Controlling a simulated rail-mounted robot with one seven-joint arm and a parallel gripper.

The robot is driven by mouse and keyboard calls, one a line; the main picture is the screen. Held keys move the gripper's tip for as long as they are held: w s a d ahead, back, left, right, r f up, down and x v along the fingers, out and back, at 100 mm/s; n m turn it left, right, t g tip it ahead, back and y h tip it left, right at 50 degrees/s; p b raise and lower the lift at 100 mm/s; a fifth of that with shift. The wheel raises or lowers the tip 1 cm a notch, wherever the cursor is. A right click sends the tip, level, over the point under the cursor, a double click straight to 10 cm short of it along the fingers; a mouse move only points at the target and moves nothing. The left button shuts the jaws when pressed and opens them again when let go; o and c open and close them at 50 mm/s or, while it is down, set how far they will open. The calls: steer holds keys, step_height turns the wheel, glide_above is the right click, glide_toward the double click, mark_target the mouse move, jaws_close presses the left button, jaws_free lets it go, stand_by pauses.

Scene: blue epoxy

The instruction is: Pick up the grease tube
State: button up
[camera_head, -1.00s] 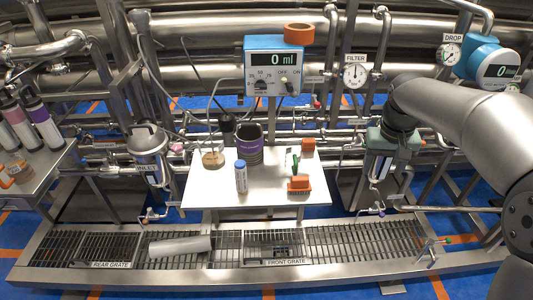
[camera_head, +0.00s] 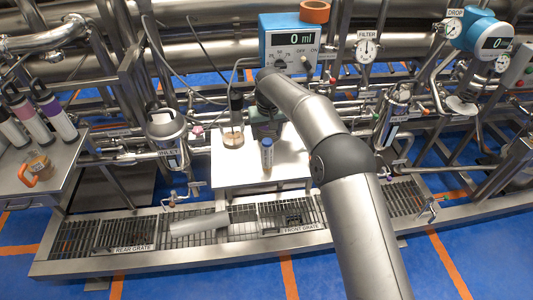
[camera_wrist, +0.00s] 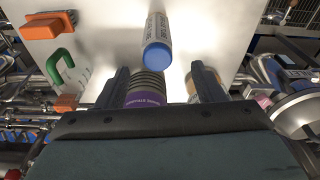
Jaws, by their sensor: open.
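The grease tube, which I take to be the white tube with a blue cap (camera_head: 267,157), stands on the white table (camera_head: 235,168). In the wrist view the tube (camera_wrist: 157,40) lies ahead of the fingers, its blue cap facing me; its label is too small to read surely. My gripper (camera_wrist: 161,84) is open, with one dark finger on each side. The tube is just beyond the fingertips in that picture, and I see no contact. In the head view my arm hides most of the gripper and part of the table.
A purple-banded ribbed container (camera_wrist: 148,92) shows between the fingers, and a glass vessel (camera_wrist: 203,78) beside the right finger. Orange blocks (camera_wrist: 48,25) and a green-handled item (camera_wrist: 68,72) are at left in the wrist view. Pipes surround the table; the grate (camera_head: 185,240) lies below.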

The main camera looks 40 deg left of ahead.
mark_target(266, 141)
steer(key=f, duration=0.3)
steer(key=shift+w+a+f, duration=0.1)
steer(key=shift+w+a, duration=0.05)
steer(key=shift+a, duration=0.05)
steer(key=shift+w+a+f+p, duration=0.15)
steer(key=shift+f+p, duration=0.4)
steer(key=shift+f, duration=0.8)
steer(key=shift+w+d+f+p, duration=0.15)
steer(key=shift+f+p, duration=0.4)
steer(key=shift+f, duration=0.75)
steer(key=shift+a, duration=0.1)
steer(key=c, duration=1.1)
